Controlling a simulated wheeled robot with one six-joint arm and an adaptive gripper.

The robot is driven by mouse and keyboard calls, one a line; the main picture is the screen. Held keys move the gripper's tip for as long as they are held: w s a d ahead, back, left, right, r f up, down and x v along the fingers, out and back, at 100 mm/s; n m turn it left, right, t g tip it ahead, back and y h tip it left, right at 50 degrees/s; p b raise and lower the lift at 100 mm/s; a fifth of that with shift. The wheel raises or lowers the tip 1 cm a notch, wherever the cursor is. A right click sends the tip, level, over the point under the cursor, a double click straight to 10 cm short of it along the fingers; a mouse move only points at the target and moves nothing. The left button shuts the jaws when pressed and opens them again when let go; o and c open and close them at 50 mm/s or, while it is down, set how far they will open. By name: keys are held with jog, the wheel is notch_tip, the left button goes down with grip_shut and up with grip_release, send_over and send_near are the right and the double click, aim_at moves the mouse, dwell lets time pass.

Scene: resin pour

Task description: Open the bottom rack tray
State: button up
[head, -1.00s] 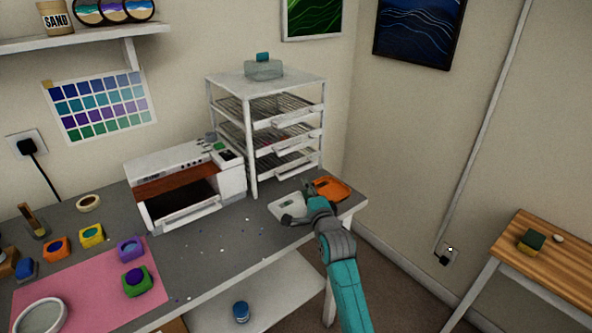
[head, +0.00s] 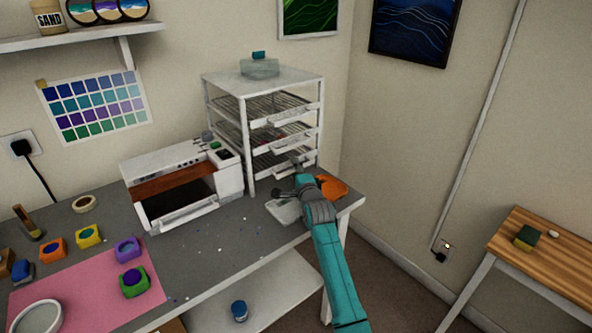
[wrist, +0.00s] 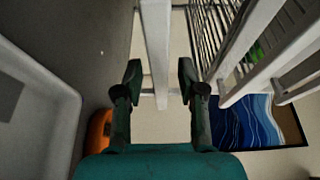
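The white drying rack (head: 248,150) stands at the back right of the grey bench with several wire trays. The bottom rack tray (head: 279,162) appears pushed in, with a white front handle (head: 296,167). My gripper (head: 293,187) is low in front of the rack, just below the bottom tray's handle, and partly hidden by my arm. In the wrist view my gripper (wrist: 159,78) is open and empty. A white bar of the rack (wrist: 157,45) lines up between the fingers; I cannot tell its distance. Rack rails and wires (wrist: 215,40) show to the right.
A pale grey tray (head: 283,211) and an orange tray (head: 333,187) lie on the bench (head: 225,235) near my gripper. A white machine (head: 180,180) stands left of the rack. A clear container with a teal lid (head: 260,66) sits on the rack top.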

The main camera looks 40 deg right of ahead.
jog(key=shift+w, duration=0.1)
grip_shut()
jog(key=s, duration=1.7)
jog(key=shift+s+d, duration=0.35)
jog(key=shift+s, duration=0.05)
grip_release()
